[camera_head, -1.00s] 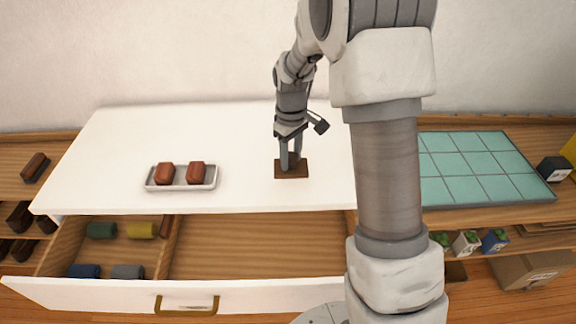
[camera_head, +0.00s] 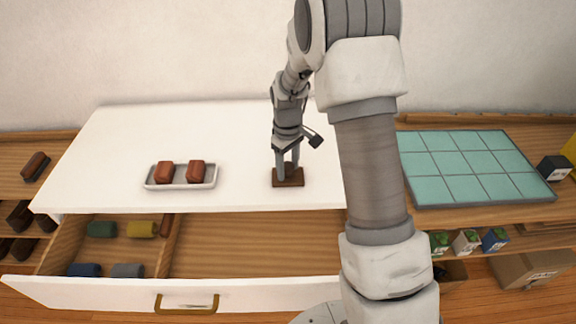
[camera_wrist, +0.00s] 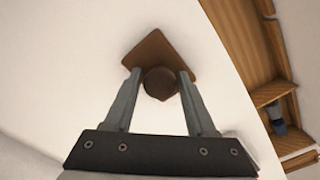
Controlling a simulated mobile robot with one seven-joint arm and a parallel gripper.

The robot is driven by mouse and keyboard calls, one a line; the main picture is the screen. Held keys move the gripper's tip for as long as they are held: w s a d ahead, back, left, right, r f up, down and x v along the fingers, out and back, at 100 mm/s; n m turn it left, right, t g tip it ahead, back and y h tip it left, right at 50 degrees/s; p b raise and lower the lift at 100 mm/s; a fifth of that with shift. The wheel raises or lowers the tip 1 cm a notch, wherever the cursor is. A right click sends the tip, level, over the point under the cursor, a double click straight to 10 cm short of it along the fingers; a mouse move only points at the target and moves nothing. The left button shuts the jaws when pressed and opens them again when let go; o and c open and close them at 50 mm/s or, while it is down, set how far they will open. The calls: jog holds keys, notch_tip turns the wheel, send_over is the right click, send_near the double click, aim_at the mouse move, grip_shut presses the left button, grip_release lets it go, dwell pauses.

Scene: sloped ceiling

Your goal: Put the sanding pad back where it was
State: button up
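The sanding pad (camera_head: 293,183), as I take it, is a flat brown square with a dark round knob, at the front of the white table right of centre. It also shows in the wrist view (camera_wrist: 160,48), turned at an angle, with the knob between the fingertips. My gripper (camera_head: 287,174) points down at it. In the wrist view my gripper (camera_wrist: 159,78) has one finger on each side of the knob, close against it, and appears shut on it. I cannot tell whether the pad touches the tabletop.
A tray (camera_head: 151,186) with two red-brown blocks stands on the white table (camera_head: 120,135) to the left. Below, an open drawer (camera_head: 250,262) holds coloured rolls at left; its visible larger compartment is bare. A teal tiled mat (camera_head: 468,187) lies right, beyond my arm.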

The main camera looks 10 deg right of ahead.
aim_at(288, 166)
jog(key=shift+o, duration=1)
jog(key=shift+r, duration=0.15)
notch_tip(288, 166, up, 12)
jog(key=s+r+m+t, duration=0.3)
jog(key=s+r, duration=0.9)
jog(key=s+r+m+t, duration=0.1)
jog(key=s+m+t, duration=0.1)
jog(key=s, duration=1.2)
jog(key=shift+s+r+m+t+p, duration=0.2)
jog(key=shift+m+t+p, duration=0.1)
jog(key=shift+m, duration=0.6)
